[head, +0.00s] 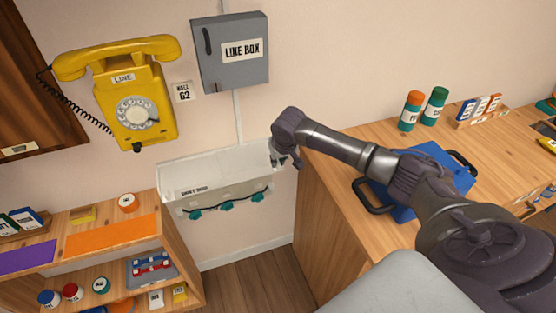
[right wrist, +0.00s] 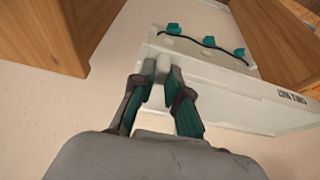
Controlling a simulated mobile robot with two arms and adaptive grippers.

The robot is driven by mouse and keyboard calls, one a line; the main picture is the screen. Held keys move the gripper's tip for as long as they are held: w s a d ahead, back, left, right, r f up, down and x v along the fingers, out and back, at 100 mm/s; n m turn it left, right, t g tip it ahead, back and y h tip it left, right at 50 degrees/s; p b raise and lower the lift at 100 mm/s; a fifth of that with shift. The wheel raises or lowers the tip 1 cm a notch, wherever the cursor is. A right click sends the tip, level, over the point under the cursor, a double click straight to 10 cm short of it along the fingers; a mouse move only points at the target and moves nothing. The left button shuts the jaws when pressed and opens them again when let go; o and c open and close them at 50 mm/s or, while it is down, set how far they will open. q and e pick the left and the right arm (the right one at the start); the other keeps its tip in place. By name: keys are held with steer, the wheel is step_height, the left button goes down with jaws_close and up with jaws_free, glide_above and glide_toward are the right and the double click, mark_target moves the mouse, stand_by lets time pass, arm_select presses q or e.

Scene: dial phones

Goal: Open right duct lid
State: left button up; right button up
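The white duct (head: 215,170) is on the wall below the grey line box. A strip with small lettering runs along it, and a dark cable with teal clips (head: 227,205) shows at its lower front. It also fills the upper right of the right wrist view (right wrist: 225,95). My right gripper (head: 279,157) is at the duct's right end. In the right wrist view its two fingers (right wrist: 160,85) are on either side of a small pale tab (right wrist: 163,68) at that end, with little gap between them. I cannot tell whether they grip it. My left gripper is not in view.
A yellow dial phone (head: 135,95) and the line box (head: 230,52) are on the wall above. A wooden counter (head: 325,185) stands right of the duct, with a blue tray (head: 440,165) under my right arm. Wooden shelves (head: 185,255) stand at left. Floor shows between.

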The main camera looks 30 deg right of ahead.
mark_target(224, 174)
jaws_close()
steer(key=shift+a, duration=0.35)
steer(key=a+p, duration=0.1)
steer(key=a, duration=0.1)
steer(key=w+a+p, duration=0.1)
steer(key=a, duration=0.1)
steer(key=a+p, duration=0.1)
steer(key=a, duration=0.2)
steer(key=shift+w+a+r, duration=0.1)
steer(key=shift+w+r, duration=0.05)
steer(key=shift+w, duration=0.2)
steer(key=a, duration=0.2)
steer(key=w+a, duration=0.1)
steer(key=a, duration=0.2)
steer(key=w+a+p, duration=0.1)
steer(key=a, duration=0.2)
steer(key=shift+a+f, duration=0.2)
steer(key=shift+w+a, duration=0.2)
steer(key=shift+a, duration=0.45)
steer(key=o, duration=0.7)
jaws_free()
steer(key=shift+o, duration=0.2)
